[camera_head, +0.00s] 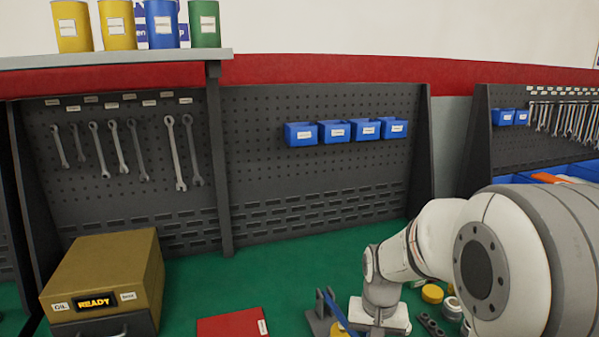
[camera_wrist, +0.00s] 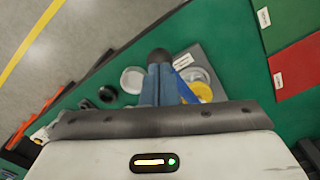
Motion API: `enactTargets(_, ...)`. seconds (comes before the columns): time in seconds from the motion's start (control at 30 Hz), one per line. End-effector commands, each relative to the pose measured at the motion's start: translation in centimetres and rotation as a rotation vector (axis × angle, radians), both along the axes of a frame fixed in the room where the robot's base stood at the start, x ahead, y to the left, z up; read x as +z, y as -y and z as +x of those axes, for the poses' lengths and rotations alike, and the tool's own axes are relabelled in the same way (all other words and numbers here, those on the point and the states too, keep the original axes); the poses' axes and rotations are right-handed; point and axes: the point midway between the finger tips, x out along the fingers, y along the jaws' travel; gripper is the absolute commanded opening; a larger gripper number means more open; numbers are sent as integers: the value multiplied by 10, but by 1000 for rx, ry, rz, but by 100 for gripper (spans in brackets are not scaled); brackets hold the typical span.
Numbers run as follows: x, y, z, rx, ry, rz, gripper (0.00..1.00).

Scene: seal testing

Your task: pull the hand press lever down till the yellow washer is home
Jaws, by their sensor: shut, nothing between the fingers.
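The hand press (camera_head: 317,318) stands on the green bench at the bottom centre of the head view, with its blue lever (camera_head: 332,301) and a yellow part beside it. In the wrist view, its grey base (camera_wrist: 208,58) has a white label. The yellow washer (camera_wrist: 203,92) lies right of my fingers in the wrist view, partly covered by a pale round part. My gripper (camera_wrist: 157,70) is shut and empty. Its fingertips are close to a dark round knob (camera_wrist: 160,55); contact cannot be told. The gripper body hides part of the press.
Round parts (camera_wrist: 132,80) and dark rings lie left of the press in the wrist view. An oil box (camera_head: 118,262) marked READY stands at left. A red plate (camera_head: 232,323) lies left of the press. The green bench (camera_head: 270,275) behind is clear.

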Motion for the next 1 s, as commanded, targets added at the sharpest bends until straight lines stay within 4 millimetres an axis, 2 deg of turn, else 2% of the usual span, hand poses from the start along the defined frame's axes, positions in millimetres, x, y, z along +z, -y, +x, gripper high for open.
enactTargets(1.0,-22,2,-4,-1,0,0,0)
